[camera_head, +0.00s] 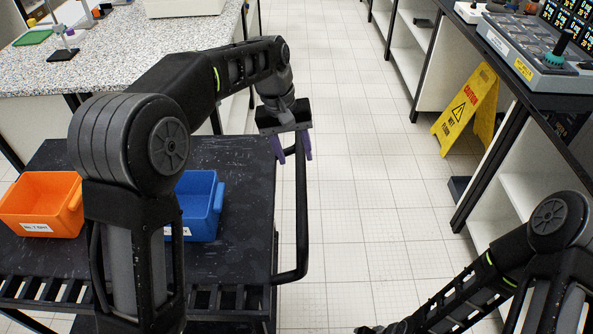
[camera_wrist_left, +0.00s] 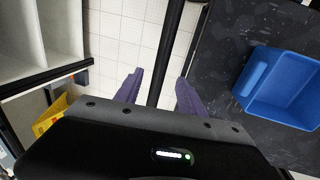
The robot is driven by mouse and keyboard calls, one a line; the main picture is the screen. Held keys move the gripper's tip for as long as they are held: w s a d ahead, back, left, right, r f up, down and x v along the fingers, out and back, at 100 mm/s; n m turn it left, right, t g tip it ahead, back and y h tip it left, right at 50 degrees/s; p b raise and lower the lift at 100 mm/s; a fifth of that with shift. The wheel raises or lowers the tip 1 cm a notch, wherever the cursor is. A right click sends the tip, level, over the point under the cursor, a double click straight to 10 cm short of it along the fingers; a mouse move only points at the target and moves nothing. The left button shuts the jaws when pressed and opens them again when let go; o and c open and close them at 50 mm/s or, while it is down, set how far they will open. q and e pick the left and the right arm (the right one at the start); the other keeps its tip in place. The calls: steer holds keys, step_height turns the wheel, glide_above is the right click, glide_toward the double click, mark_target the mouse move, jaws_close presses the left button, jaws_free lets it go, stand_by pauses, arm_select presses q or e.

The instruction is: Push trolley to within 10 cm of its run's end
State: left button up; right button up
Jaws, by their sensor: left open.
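The trolley is a dark, scuffed flat-topped cart (camera_head: 240,255) at the left of the head view. Its black bar handle (camera_head: 301,215) stands along the right side. My left gripper (camera_head: 293,157) is open, with its purple fingers pointing down at the far part of the handle. In the left wrist view, the handle bar (camera_wrist_left: 172,45) runs between the two open fingers (camera_wrist_left: 158,88); I cannot tell whether either touches it. My left arm hides part of the trolley top. My right arm shows at lower right, but its fingers are out of view.
An orange bin (camera_head: 42,200) and a blue bin (camera_head: 203,205) stand on the trolley. A speckled bench (camera_head: 130,65) is behind it. The tiled floor (camera_head: 350,190) to the right is clear. A yellow wet-floor sign (camera_head: 465,110) stands by the right-hand bench.

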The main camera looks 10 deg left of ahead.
mark_target(300, 176)
arm_select(q)
steer(key=f, duration=0.5)
steer(key=d+f+p, duration=0.1)
steer(key=f, duration=0.2)
steer(key=shift+w+d, duration=0.1)
steer(key=shift+w, duration=0.2)
steer(key=shift+r, duration=0.1)
steer(key=shift+c, duration=0.6)
jaws_close()
stand_by(0.5)
